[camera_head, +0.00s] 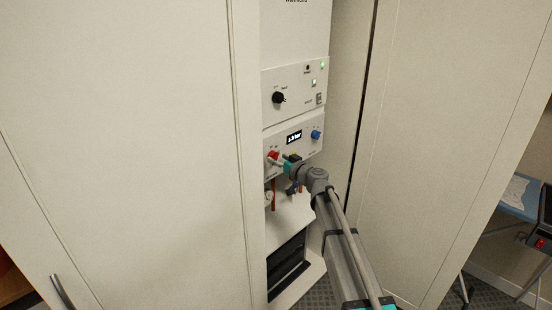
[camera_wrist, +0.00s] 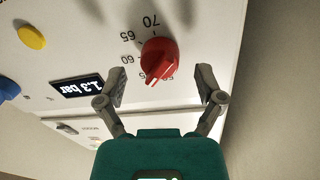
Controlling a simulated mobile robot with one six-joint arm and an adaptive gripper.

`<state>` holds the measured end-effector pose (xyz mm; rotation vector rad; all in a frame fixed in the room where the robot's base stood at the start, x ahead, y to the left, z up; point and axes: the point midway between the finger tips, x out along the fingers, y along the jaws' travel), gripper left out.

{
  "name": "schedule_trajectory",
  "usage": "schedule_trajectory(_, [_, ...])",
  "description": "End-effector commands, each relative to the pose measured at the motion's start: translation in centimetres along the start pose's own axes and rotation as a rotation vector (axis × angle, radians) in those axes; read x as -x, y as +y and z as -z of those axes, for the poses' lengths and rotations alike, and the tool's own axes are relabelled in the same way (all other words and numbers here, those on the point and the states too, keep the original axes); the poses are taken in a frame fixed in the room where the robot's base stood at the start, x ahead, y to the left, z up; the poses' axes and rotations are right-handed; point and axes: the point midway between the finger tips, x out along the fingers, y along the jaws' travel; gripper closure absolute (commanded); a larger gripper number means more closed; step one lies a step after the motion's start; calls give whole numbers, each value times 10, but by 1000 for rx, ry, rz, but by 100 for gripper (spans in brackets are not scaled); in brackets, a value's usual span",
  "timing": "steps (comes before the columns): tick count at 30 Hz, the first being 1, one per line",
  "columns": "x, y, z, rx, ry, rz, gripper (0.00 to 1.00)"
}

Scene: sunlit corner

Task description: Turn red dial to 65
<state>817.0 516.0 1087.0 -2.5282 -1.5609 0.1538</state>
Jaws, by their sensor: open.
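The red dial (camera_head: 272,156) is on the lower white panel, left of the display. In the wrist view the red dial (camera_wrist: 160,57) is at the upper middle, its pointed end toward the lower left. Numbers 70, 65 and 60 run down its left side. The point lies below the 60, near partly covered lower numbers. My gripper (camera_head: 283,160) is close in front of the dial. In the wrist view my gripper (camera_wrist: 161,80) is open, with one finger either side of the dial and visible gaps to it.
A display (camera_wrist: 77,86) reads 1.3 bar. A blue knob (camera_head: 316,134) is right of it, and a yellow button (camera_wrist: 31,37) shows in the wrist view. A black knob (camera_head: 279,98) is on the panel above. Tall cabinet doors (camera_head: 125,150) (camera_head: 440,130) flank the narrow opening.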

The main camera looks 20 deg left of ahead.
Motion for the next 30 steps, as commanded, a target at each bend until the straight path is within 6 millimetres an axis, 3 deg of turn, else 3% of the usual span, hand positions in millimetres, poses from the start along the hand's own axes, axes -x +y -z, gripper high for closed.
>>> schedule_trajectory(5, [-11, 0, 0, 0, 0, 0, 13])
schedule_trajectory(15, [-12, 0, 0, 0, 0, 0, 13])
schedule_trajectory(28, [-12, 0, 0, 0, 0, 0, 91])
schedule_trajectory(30, [-12, 0, 0, 0, 0, 0, 96])
